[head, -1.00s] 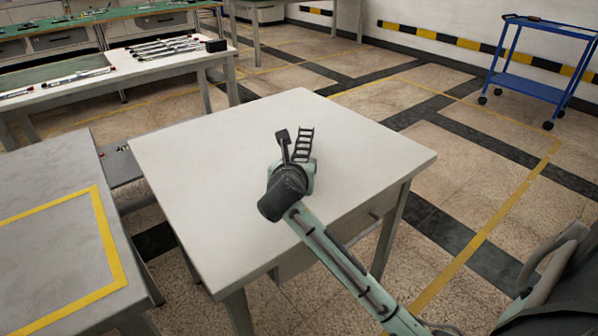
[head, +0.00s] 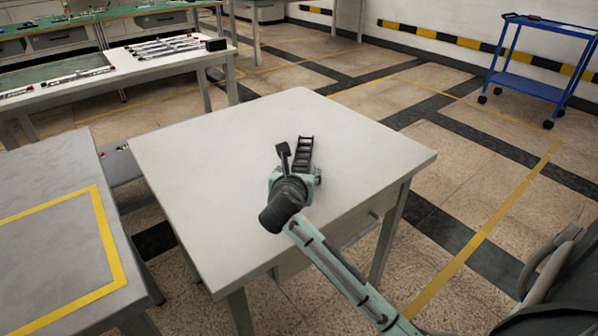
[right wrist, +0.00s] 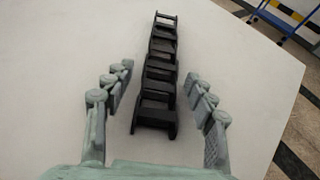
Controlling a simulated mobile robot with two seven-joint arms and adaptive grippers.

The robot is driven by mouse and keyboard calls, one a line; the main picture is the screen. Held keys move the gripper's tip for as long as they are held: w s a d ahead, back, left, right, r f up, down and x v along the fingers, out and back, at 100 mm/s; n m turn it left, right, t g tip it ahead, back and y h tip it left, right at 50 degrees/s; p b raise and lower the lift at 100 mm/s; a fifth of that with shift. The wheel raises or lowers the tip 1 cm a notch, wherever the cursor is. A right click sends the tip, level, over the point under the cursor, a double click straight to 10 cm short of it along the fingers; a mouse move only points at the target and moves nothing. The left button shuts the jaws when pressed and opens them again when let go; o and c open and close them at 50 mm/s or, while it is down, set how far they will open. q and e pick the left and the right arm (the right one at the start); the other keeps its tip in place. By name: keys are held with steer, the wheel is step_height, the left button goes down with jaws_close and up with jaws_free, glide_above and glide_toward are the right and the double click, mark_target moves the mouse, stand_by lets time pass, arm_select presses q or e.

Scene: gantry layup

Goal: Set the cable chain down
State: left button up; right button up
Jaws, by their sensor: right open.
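The black cable chain (head: 304,154) lies on the white-topped table (head: 215,150), near the middle of its top. In the right wrist view the chain (right wrist: 157,75) runs straight away between the two fingers, with a gap on both sides. My right gripper (right wrist: 158,88) is open and touches neither side of the chain. In the head view the right gripper (head: 296,172) is over the table at the near end of the chain, and the wrist hides part of it. My left gripper is not in view.
A grey table with a yellow taped outline (head: 110,240) stands at the left. A bench with several tools (head: 130,68) is at the back left. A blue trolley (head: 535,55) stands at the back right. The white tabletop around the chain is clear.

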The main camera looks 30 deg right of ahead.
steer(key=v, duration=1.2)
steer(key=shift+r, duration=0.15)
stand_by(0.6)
stand_by(0.3)
steer(key=shift+d, duration=0.1)
